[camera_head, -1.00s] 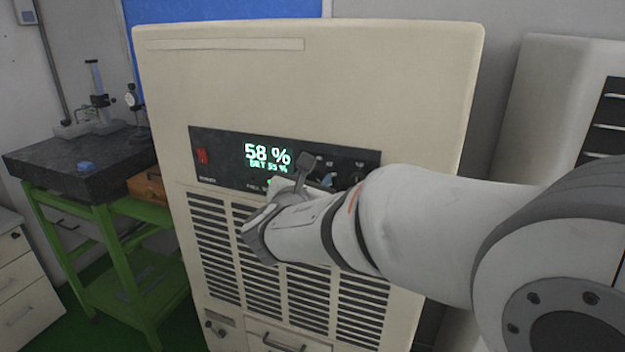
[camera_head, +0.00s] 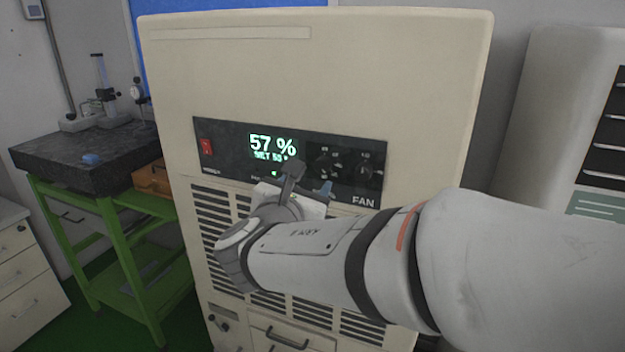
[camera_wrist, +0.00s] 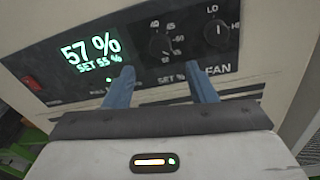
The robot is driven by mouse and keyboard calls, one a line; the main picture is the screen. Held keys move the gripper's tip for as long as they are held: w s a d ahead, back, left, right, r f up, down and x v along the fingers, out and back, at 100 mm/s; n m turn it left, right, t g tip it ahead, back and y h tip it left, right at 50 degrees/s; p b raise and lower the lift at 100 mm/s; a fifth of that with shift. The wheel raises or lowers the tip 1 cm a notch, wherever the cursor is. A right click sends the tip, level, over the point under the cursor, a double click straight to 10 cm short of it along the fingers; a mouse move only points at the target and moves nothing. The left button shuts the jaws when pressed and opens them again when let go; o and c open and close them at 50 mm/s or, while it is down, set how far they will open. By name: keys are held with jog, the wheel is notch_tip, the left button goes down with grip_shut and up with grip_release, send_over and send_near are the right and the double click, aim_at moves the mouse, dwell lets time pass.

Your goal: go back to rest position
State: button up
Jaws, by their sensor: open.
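My gripper (camera_head: 307,184) is in front of the lower part of the control panel on a beige cabinet (camera_head: 320,70). In the wrist view its two blue fingers (camera_wrist: 163,80) are apart with nothing between them. The black panel (camera_head: 225,150) has a lit green display (camera_head: 272,145) reading 57 %, with SET 55 % below it in the wrist view. The fingers appear apart from the two dials, a set dial (camera_wrist: 161,45) and a fan dial (camera_wrist: 216,33) marked LO and HI. My arm hides part of the vent slats.
A red switch (camera_head: 206,146) is at the panel's left end. A green stand with a dark stone slab (camera_head: 70,165) stands left of the cabinet, with measuring tools on it. A drawer unit (camera_head: 25,275) is at the far left. Another pale cabinet (camera_head: 545,110) stands right.

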jog(key=shift+s, duration=0.2)
jog(key=s+d+f+m+g+h, duration=0.1)
jog(key=s+d+f+m+g, duration=0.35)
jog(key=d+m, duration=0.35)
jog(key=s+d+f+m+g+h, duration=0.1)
jog(key=s+d+f+m+g, duration=0.2)
jog(key=d+f+m+g, duration=0.5)
jog(key=s+d+f+m+y, duration=0.1)
jog(key=s+f+m+y, duration=0.1)
jog(key=s+m, duration=0.3)
jog(key=s+d+f+m+g+y, duration=0.1)
jog(key=s+m+y, duration=0.3)
jog(key=m, duration=0.5)
jog(key=shift+s+f+m+y, duration=0.4)
jog(key=shift+s+f, duration=0.4)
jog(key=shift+s, duration=0.05)
